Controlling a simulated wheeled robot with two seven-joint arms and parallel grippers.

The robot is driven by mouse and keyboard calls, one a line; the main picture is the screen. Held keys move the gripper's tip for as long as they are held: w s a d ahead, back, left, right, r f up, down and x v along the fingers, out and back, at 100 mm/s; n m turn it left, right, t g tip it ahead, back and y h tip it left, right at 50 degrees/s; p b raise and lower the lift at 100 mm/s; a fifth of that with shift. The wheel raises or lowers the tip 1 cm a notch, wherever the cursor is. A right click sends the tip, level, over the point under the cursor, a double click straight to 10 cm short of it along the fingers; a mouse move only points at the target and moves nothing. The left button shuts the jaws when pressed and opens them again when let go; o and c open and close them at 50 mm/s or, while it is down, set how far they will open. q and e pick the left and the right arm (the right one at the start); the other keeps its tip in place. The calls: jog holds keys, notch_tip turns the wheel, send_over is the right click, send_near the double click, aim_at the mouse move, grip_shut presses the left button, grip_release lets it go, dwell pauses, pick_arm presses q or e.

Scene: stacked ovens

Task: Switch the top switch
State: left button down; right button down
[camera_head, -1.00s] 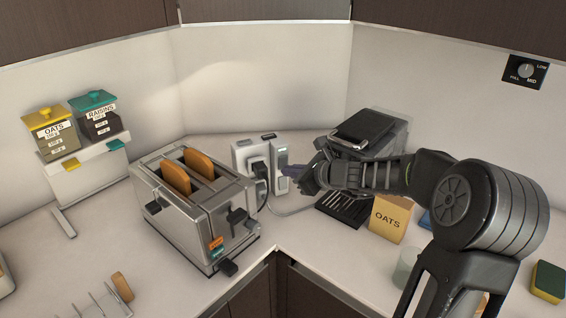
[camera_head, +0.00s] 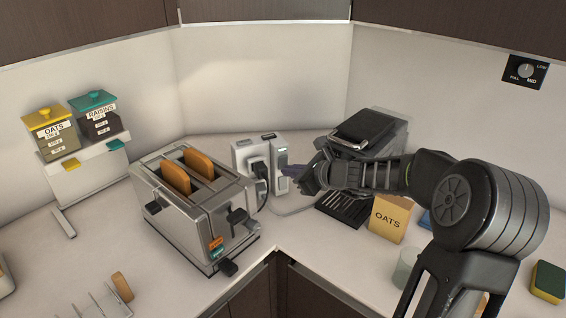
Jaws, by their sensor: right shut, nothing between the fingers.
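A pale switch and socket block (camera_head: 244,154) stands on the counter at the back corner, behind the toaster. A dark plug (camera_head: 259,170) is in its front face, and a grey-green switch panel (camera_head: 281,158) runs down its right side. The separate switches on it are too small to tell apart. My right gripper (camera_head: 292,172) comes in from the right. It is shut and empty, with its tip close to the lower part of the switch panel; I cannot tell whether it touches. My left gripper is out of view.
A steel toaster (camera_head: 203,209) with two bread slices stands left of the block. A dark appliance (camera_head: 368,130) is behind my right arm, and an oats box (camera_head: 389,217) is below it. An oats and raisins dispenser (camera_head: 86,172) stands at left.

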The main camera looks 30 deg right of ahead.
jog(key=shift+w, duration=0.15)
jog(key=shift+w, duration=0.25)
jog(key=shift+w+r, duration=0.15)
jog(key=shift+r, duration=0.05)
dwell(0.5)
dwell(0.3)
jog(key=shift+s+f+b, duration=0.3)
jog(key=shift+s, duration=0.1)
jog(key=shift+s, duration=0.1)
